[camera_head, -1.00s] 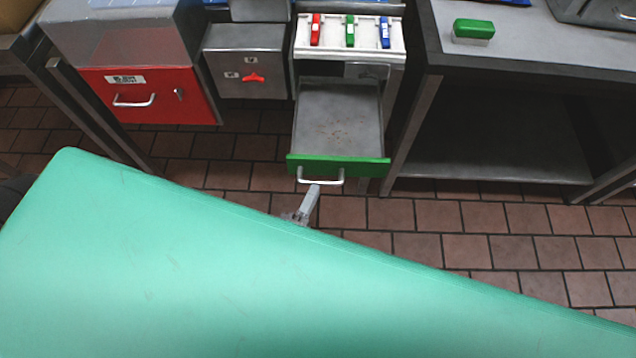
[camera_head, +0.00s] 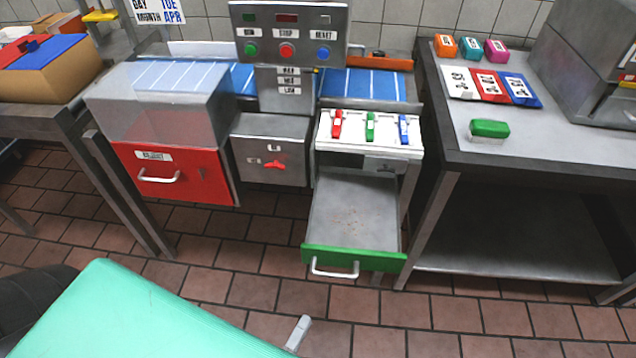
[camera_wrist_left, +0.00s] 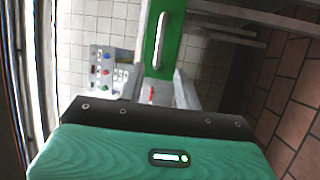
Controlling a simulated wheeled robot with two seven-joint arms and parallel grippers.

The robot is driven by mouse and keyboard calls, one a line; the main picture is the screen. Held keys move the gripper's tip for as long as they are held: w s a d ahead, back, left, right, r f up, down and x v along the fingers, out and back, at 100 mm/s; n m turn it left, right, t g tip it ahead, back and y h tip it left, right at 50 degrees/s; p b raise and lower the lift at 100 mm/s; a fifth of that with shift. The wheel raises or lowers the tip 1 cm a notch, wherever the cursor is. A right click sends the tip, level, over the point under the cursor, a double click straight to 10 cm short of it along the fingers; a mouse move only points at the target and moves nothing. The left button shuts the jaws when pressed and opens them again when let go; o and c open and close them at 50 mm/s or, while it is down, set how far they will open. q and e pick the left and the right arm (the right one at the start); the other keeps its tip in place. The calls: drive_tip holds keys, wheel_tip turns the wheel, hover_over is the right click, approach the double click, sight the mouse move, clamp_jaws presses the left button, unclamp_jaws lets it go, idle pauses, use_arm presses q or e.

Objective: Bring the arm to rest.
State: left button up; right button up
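My left arm's mint-green link fills the lower left of the head view. Past its edge, a small grey fingertip of my left gripper (camera_head: 298,333) shows; the rest is hidden behind the arm. It sits below and apart from the white handle (camera_head: 335,270) of an open drawer with a green front (camera_head: 383,262). The drawer front also shows in the left wrist view (camera_wrist_left: 164,40), beyond the dark mount and green casing at the bottom. My right gripper is not in view.
A shut red drawer (camera_head: 185,178) and a grey box with a red knob (camera_head: 272,150) stand left of the open drawer. A steel table (camera_head: 560,145) is at the right, with a green-topped block (camera_head: 489,129). Tiled floor lies in front.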

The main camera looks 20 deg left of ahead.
use_arm(q)
drive_tip(key=shift+f, duration=0.1)
